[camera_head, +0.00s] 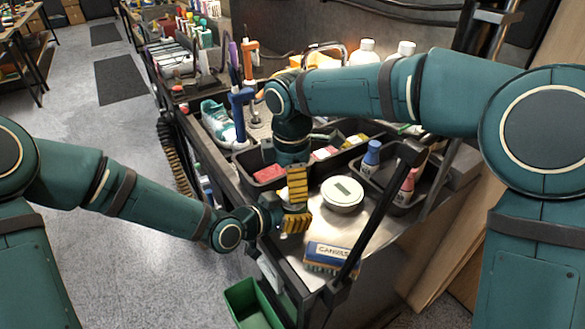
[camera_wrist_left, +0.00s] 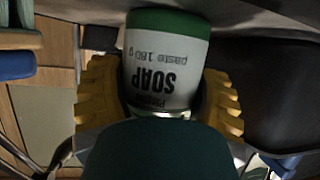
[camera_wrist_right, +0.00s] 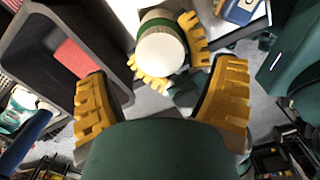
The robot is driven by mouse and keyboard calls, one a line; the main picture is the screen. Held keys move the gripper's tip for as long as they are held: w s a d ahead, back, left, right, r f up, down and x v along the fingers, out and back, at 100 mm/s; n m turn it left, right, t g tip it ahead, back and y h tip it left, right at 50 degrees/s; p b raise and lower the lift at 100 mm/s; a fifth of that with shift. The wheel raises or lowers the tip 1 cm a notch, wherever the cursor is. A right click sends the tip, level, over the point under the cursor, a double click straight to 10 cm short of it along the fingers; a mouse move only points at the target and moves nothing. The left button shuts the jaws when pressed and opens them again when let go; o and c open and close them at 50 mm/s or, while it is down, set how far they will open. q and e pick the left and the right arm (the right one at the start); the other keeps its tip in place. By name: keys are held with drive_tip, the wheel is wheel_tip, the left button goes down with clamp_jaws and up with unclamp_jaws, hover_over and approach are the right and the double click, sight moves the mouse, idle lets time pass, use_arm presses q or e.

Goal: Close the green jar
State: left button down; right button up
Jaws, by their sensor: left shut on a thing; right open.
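The jar (camera_wrist_left: 167,65) is white with a green band and dark SOAP lettering, upside down in the left wrist view. My left gripper (camera_head: 295,222) is shut on its sides. In the right wrist view, a white round face with a green band (camera_wrist_right: 162,50) shows between my left fingers. My right gripper (camera_wrist_right: 162,90) is open and empty, pointing down near the jar. In the head view my left fingers are just below my right ones. A white round tin-like thing (camera_head: 343,193) with a green mark stands to their right; I cannot tell whether it belongs to the jar.
A dark tray (camera_head: 246,161) with coloured blocks lies behind the grippers. A second dark tray (camera_head: 412,208) holding bottles is at right. A black rail (camera_head: 372,225) crosses the cart. A green bin (camera_head: 250,303) stands below.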

sight(294, 210)
drive_tip(key=shift+f, duration=2.25)
drive_tip(key=c, duration=1.3)
drive_tip(key=o, duration=1.3)
drive_tip(key=shift+c, duration=0.2)
